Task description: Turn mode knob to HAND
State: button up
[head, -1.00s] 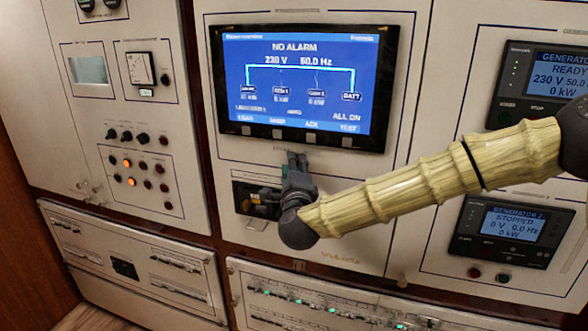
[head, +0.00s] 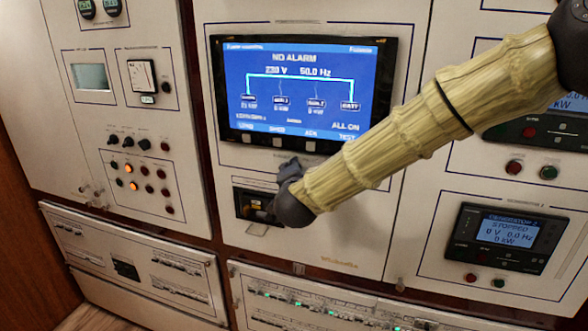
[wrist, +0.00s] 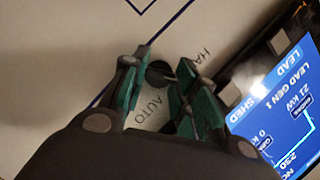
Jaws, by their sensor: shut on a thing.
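The dark round mode knob (wrist: 158,74) sits on the pale panel in the wrist view, between my gripper's green-padded fingers. My gripper (wrist: 164,68) is shut on it. The printed word AUTO (wrist: 155,105) is just below the knob there. A partly covered label starting HA (wrist: 199,56) is to its upper right. I cannot tell clearly which label the knob points at. In the head view my gripper (head: 288,172) is at the panel below the big screen, and my arm hides the knob.
The large blue screen (head: 303,92) reads NO ALARM and is close above my gripper; its edge also shows in the wrist view (wrist: 280,105). A dark recessed unit (head: 252,206) is just below. A generator display (head: 505,228) is at right. Breaker rows (head: 320,303) run along the bottom.

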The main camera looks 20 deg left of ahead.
jog(key=shift+n, duration=0.5)
jog(key=o, duration=1)
jog(key=shift+p, duration=0.3)
jog(key=v, duration=1.2)
jog(key=shift+a+r, duration=0.15)
